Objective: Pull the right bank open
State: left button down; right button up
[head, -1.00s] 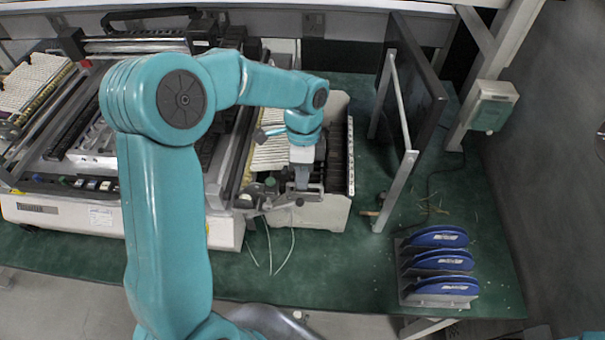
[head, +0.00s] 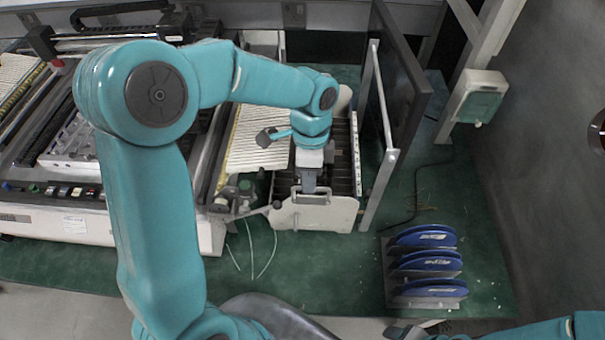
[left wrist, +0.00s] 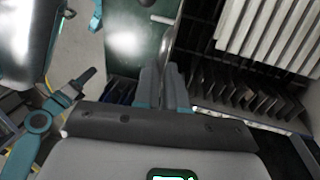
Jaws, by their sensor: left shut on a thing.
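The right bank (head: 340,213) is a pale box with dark slots, at the right side of the large machine on the green bench. Its near end plate faces me. My left gripper (head: 309,190) points down at the near end of the bank and is shut on its handle. In the left wrist view the two fingers (left wrist: 163,88) are close together at a grey bar (left wrist: 170,38), beside dark slots and white strips. The exact contact is partly hidden. Part of my right gripper (head: 408,332) shows at the bottom edge; its jaws are unclear.
White feeder strips (head: 252,140) lie left of the bank. A dark monitor on a metal stand (head: 377,190) is close to the bank's right side. A rack of blue reels (head: 425,262) stands at the front right. Loose cables (head: 252,255) hang at the machine's front.

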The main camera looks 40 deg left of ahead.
pick_arm(q)
jog(key=shift+s+a, duration=0.15)
jog(key=shift+a, duration=0.25)
jog(key=c, duration=1.5)
grip_release()
jog(key=w+r, duration=0.1)
jog(key=r, duration=0.4)
jog(key=a+r, duration=0.1)
jog(key=r, duration=0.4)
jog(key=w+r, duration=0.1)
jog(key=r, duration=0.5)
jog(key=shift+w+a, duration=0.15)
jog(key=shift+w, duration=0.2)
pick_arm(e)
jog(key=shift+s+a, duration=0.2)
pick_arm(q)
jog(key=shift+s, duration=0.1)
